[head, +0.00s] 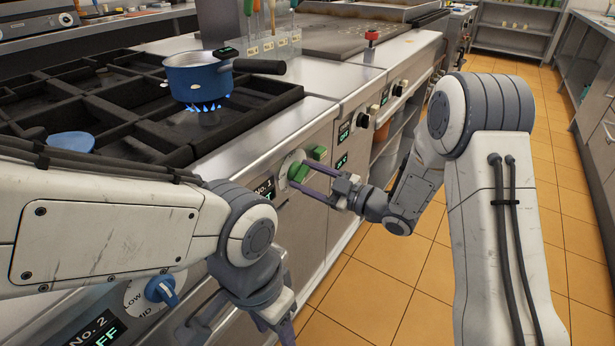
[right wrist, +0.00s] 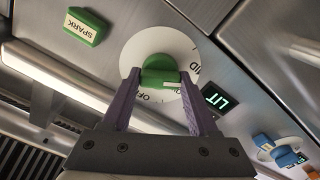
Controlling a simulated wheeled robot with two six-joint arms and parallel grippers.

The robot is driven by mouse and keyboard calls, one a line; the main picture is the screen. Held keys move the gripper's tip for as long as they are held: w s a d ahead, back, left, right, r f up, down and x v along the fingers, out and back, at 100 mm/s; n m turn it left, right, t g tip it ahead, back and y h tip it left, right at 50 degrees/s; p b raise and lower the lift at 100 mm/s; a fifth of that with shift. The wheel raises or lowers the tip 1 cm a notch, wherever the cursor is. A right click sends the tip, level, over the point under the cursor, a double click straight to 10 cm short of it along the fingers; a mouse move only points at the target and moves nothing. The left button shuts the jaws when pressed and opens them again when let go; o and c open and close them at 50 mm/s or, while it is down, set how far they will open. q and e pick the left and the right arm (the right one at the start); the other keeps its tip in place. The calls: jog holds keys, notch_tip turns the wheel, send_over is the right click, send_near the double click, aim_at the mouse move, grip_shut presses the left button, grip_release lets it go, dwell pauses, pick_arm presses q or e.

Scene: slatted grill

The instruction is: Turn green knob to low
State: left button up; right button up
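The green knob (head: 298,172) sits on a white dial on the stove's front panel. In the right wrist view the green knob (right wrist: 160,73) lies between the purple fingers of my right gripper (right wrist: 160,78), which appear closed against its two sides. The dial shows OFF below the knob and part of MID to its right; LOW is hidden or unreadable. In the head view my right gripper (head: 308,180) reaches the knob from the right. My left gripper (head: 280,325) is low at the bottom edge, away from the knob, partly cut off; its opening is unclear.
A green SPARK button (right wrist: 87,27) is close by the dial. A lit display (right wrist: 216,97) reads LIT. A blue pot (head: 198,82) stands over a blue flame. A blue knob (head: 161,289) is nearer, partly behind my left arm. The orange tiled floor (head: 400,270) is free on the right.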

jog(key=shift+s+r+m+p, duration=0.1)
jog(key=shift+m+p, duration=1.6)
jog(key=shift+m, duration=0.4)
jog(key=shift+m+p, duration=1.15)
jog(key=shift+m, duration=0.65)
jog(key=shift+f, duration=0.2)
jog(key=o, duration=1.4)
jog(key=v, duration=1)
jog(key=shift+s+d, duration=0.2)
